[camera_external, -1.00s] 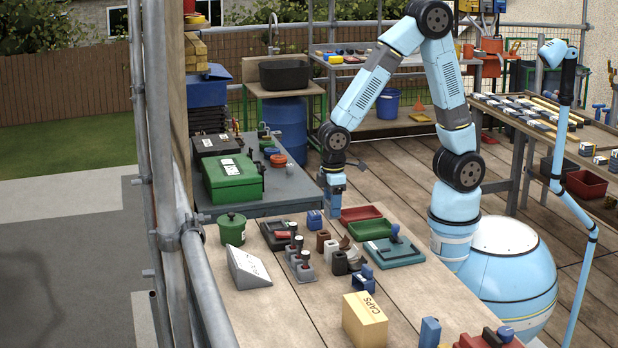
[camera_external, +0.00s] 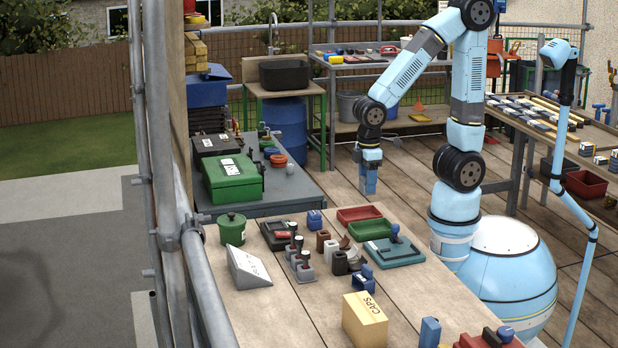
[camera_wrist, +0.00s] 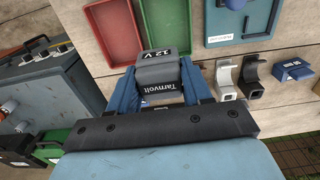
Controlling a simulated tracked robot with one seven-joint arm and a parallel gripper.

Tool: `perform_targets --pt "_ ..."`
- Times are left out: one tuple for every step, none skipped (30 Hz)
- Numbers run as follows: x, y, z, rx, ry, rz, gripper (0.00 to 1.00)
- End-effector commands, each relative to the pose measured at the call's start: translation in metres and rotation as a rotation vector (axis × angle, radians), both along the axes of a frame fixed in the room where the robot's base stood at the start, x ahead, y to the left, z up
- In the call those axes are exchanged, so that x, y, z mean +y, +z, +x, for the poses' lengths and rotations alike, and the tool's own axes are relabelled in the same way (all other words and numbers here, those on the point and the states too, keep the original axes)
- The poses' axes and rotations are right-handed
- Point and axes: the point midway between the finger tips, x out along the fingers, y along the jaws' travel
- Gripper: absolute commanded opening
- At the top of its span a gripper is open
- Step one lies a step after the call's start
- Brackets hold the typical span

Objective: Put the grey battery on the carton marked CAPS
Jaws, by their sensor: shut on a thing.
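My gripper (camera_external: 370,185) is shut on the grey battery (camera_wrist: 160,75), marked Tarnvolt and 12 V, which sits between the blue fingers in the wrist view. In the external view my gripper hangs beyond the far right of the near table, above the deck, and I cannot make out the battery there. The carton marked CAPS (camera_external: 364,322) is a tan box at the table's front, nearer the camera and well apart from my gripper. It is outside the wrist view.
A red tray (camera_external: 359,214), a green tray (camera_external: 370,230) and a teal board (camera_external: 394,251) lie on the near table. Dark and blue holders stand between them and the carton. A green case (camera_external: 232,178) is on the grey bench. Scaffold poles run along the left.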

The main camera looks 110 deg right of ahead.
Motion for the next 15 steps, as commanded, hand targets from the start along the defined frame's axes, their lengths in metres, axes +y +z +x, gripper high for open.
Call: perform_targets --pt "0.000 0.000 0.000 0.000 0.000 0.000 0.11" --pt "0.000 0.000 0.000 0.000 0.000 0.000 0.11" --pt "0.000 0.000 0.000 0.000 0.000 0.000 0.11" --pt "0.000 0.001 0.000 0.000 0.002 0.000 0.11" --pt "0.001 0.001 0.001 0.000 0.004 0.000 0.11" --pt "0.003 0.001 0.003 0.000 0.011 -0.001 0.11" --pt "0.006 0.002 0.006 0.000 0.018 -0.001 0.11" --pt "0.009 0.003 0.010 -0.001 0.027 -0.002 0.11" --pt "0.014 0.006 0.016 -0.001 0.042 -0.003 0.11" --pt "0.019 0.008 0.021 -0.001 0.058 -0.004 0.11" --pt "0.026 0.010 0.027 -0.001 0.074 -0.006 0.11" --pt "0.035 0.013 0.035 -0.001 0.100 -0.007 0.11" --pt "0.044 0.016 0.042 -0.002 0.120 -0.008 0.11" --pt "0.053 0.019 0.049 -0.002 0.143 -0.010 0.11" --pt "0.066 0.023 0.059 -0.001 0.174 -0.011 0.11"
